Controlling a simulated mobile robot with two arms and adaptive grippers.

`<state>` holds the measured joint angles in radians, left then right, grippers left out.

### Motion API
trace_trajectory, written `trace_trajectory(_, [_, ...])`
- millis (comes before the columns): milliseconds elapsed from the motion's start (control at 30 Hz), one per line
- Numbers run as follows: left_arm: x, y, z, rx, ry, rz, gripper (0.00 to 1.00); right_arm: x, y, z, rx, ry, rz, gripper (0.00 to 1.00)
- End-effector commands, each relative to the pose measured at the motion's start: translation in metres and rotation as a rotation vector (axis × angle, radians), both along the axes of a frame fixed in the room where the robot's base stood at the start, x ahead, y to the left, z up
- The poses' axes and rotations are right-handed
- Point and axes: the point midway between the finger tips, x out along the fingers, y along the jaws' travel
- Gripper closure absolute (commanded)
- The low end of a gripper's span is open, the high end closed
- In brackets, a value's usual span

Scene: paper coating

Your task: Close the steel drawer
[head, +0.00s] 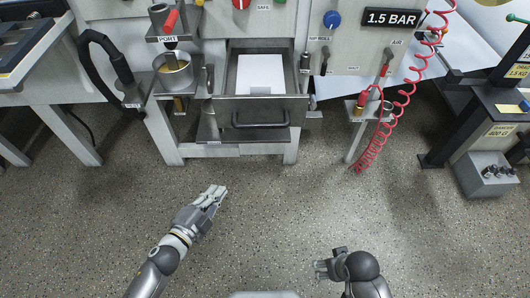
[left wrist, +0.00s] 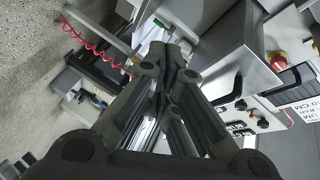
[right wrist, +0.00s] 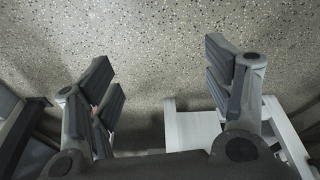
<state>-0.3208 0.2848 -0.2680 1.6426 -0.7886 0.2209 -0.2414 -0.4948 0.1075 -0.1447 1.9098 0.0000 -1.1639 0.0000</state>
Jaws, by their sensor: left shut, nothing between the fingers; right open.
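The steel drawer (head: 232,110) is pulled out of the middle of the bench in the head view. White sheets (head: 260,75) lie inside it, and a dark bar handle (head: 260,123) is on its front. My left gripper (head: 219,193) is below and left of the drawer in the picture, apart from it. Its fingers are shut with nothing between them, as the left wrist view (left wrist: 168,55) also shows. My right gripper (head: 321,269) is low in the head view, away from the bench. In the right wrist view (right wrist: 160,78) its fingers are spread, empty, over the floor.
A metal pot (head: 173,75) stands on a bracket left of the drawer, beside a black hose (head: 105,45). A red coiled hose (head: 402,100) hangs at the right. A black stand with a grey box (head: 488,178) is far right. The speckled floor (head: 290,215) before the drawer is clear.

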Motion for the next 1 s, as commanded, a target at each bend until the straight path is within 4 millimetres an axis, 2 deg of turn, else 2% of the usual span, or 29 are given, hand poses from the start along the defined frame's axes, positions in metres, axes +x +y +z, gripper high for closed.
trace_trajectory(100, [0.000, -0.026, 0.037, 0.077, -0.194, -0.120, 1.00, 0.005, 0.000, 0.020, 0.002, -0.026, -0.003, 0.26])
trace_trajectory(300, [-0.019, -0.060, 0.094, 0.192, -0.452, -0.269, 1.00, -0.001, -0.002, 0.062, 0.002, -0.052, -0.008, 0.26])
trace_trajectory(500, [-0.032, -0.075, 0.120, 0.245, -0.566, -0.328, 1.00, -0.007, -0.003, 0.084, 0.002, -0.062, -0.009, 0.26])
trace_trajectory(733, [-0.020, -0.089, 0.128, 0.249, -0.577, -0.332, 1.00, -0.005, -0.003, 0.078, 0.002, -0.055, -0.009, 0.26])
trace_trajectory(1000, [0.015, -0.124, 0.135, 0.248, -0.576, -0.330, 1.00, 0.001, -0.002, 0.053, 0.002, -0.042, -0.007, 0.26])
